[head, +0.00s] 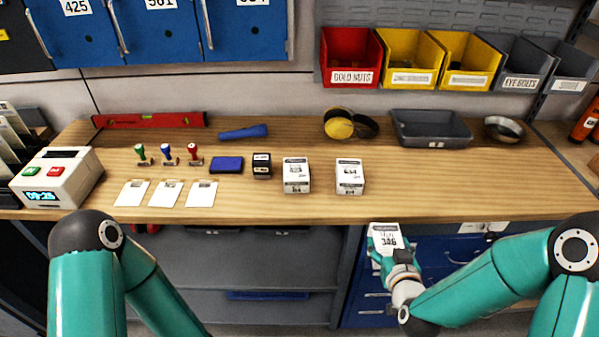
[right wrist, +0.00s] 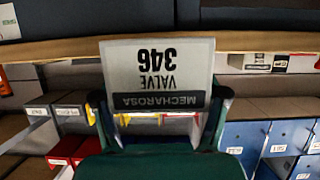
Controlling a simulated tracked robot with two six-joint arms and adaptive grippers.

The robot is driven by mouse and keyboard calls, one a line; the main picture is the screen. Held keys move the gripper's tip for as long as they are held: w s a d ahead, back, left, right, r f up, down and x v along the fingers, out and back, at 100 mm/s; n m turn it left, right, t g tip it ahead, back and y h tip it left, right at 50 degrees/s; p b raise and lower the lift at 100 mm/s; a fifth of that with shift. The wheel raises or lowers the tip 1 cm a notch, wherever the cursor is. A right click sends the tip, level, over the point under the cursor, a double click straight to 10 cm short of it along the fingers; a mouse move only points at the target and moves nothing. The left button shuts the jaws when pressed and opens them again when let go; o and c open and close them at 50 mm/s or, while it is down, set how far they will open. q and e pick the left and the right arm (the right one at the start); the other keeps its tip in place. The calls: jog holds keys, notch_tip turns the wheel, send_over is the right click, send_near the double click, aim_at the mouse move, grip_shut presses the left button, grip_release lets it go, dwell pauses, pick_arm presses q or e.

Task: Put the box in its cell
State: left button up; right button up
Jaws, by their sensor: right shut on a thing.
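My right gripper (head: 392,258) is shut on a white box (head: 384,236) with a dark label band, held in front of the bench's front edge. In the right wrist view the box (right wrist: 158,72) sits between the two fingers and reads "MECHAROSA VALVE 346" upside down. Blue numbered cells (head: 72,38) hang at the top left of the head view; 425 and 561 show, and a third number is cut off. No cell marked 346 is readable. My left arm shows at the lower left, but its gripper is out of view.
Two similar white boxes (head: 296,175) (head: 349,177) stand on the wooden bench (head: 440,200). Stamps, cards, an ink pad and a clock device (head: 58,177) lie to the left. A grey tray (head: 431,128) and bins stand behind. The bench's front right is clear.

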jog(key=shift+w, duration=0.3)
jog(key=shift+d+r, duration=0.1)
jog(key=shift+s, duration=0.1)
